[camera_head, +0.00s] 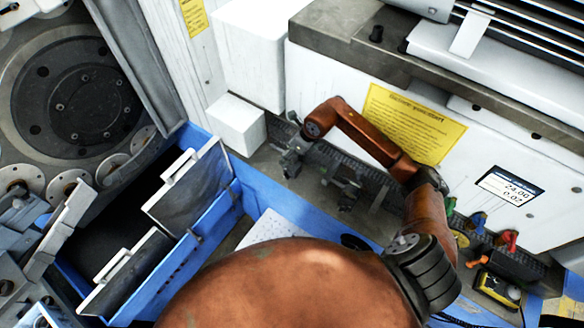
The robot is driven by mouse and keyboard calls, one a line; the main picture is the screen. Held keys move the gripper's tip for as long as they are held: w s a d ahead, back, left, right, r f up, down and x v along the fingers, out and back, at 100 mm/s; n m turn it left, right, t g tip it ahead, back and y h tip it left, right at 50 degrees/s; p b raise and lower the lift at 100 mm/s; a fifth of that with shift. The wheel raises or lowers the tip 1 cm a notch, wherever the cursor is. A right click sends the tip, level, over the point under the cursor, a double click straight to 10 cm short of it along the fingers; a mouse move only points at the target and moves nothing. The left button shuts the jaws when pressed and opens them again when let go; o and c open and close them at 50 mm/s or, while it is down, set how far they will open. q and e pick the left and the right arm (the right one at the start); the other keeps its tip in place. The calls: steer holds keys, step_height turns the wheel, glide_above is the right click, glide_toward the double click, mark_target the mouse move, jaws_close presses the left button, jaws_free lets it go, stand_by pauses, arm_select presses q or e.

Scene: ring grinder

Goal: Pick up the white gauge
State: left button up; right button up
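I cannot clearly make out a white gauge in the head view. A digital readout (510,187) showing 24.00 and 0.02 is set in the white machine front at the right. My brown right arm reaches up from the lower right and bends left. Its small grey gripper (290,160) is in front of the machine, just right of a small white block (237,122). The gripper is too small and dark to tell whether it is open. My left gripper is not in view.
A blue-framed bin (213,228) with grey handled panels stands at the left, below a large round machine face (85,105). A perforated white sheet (275,226) lies near the middle. Dark fixtures (348,190) line the machine front. A yellow-black device (498,290) is at the lower right.

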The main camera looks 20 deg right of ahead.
steer(key=shift+s, duration=0.1)
steer(key=shift+c, duration=1)
steer(key=c, duration=1.4)
jaws_close()
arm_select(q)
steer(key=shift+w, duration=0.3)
arm_select(e)
steer(key=shift+r, duration=0.1)
